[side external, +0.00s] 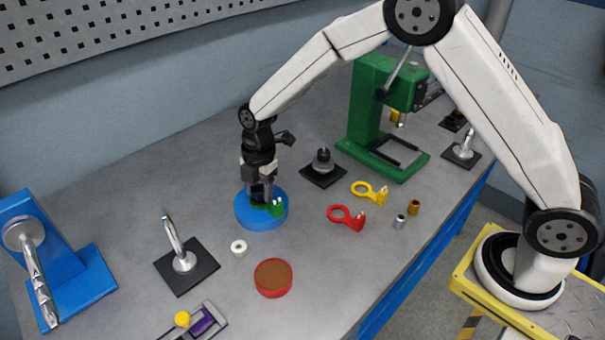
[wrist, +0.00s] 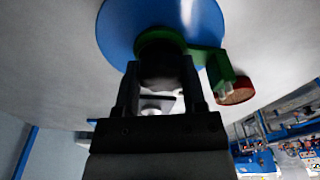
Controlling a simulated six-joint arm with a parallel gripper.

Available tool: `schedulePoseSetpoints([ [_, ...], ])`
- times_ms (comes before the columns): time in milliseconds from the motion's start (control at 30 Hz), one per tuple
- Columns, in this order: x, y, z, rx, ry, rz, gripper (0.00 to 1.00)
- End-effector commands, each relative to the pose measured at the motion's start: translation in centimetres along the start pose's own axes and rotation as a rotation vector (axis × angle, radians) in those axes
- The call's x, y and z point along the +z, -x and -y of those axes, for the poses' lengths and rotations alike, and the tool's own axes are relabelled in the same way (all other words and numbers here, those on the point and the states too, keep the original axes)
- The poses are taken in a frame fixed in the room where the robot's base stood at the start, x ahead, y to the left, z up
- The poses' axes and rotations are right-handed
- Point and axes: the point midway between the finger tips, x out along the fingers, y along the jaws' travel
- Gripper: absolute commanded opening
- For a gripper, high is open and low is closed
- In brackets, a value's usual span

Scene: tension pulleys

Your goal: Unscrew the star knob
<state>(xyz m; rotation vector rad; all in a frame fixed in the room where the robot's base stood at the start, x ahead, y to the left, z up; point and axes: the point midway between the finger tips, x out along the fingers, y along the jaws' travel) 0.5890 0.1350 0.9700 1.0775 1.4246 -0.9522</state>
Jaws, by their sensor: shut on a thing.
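A blue round base (side external: 250,220) stands on the bench, with a green ring-and-clip part (side external: 275,209) on top of it. In the wrist view the blue base (wrist: 120,28) fills the top, and the green part (wrist: 218,70) reaches out to the right. My gripper (side external: 262,192) points down over the base. In the wrist view my gripper (wrist: 160,82) is shut on a dark round piece, the star knob (wrist: 163,62), at the middle of the green ring. The knob's outline is mostly hidden by the fingers and shadow.
A red round container (side external: 273,279) and a white ring (side external: 239,248) stand nearby. Red (side external: 346,217) and yellow (side external: 370,192) ring clips lie to the right.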

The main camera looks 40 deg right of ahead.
Motion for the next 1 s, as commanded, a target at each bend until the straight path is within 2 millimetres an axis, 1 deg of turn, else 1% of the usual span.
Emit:
schedulePoseSetpoints([
  [33, -0.05, -0.16, 0.22, -0.013, 0.038, -0.001, 0.0],
  [733, 0.05, -0.16, 0.3, -0.087, 0.628, -0.003, 0.0],
  [833, 0.07, -0.16, 0.32, -0.094, 0.688, -0.004, 0.0],
  [1000, 0.1, -0.15, 0.33, -0.099, 0.72, -0.004, 0.0],
])
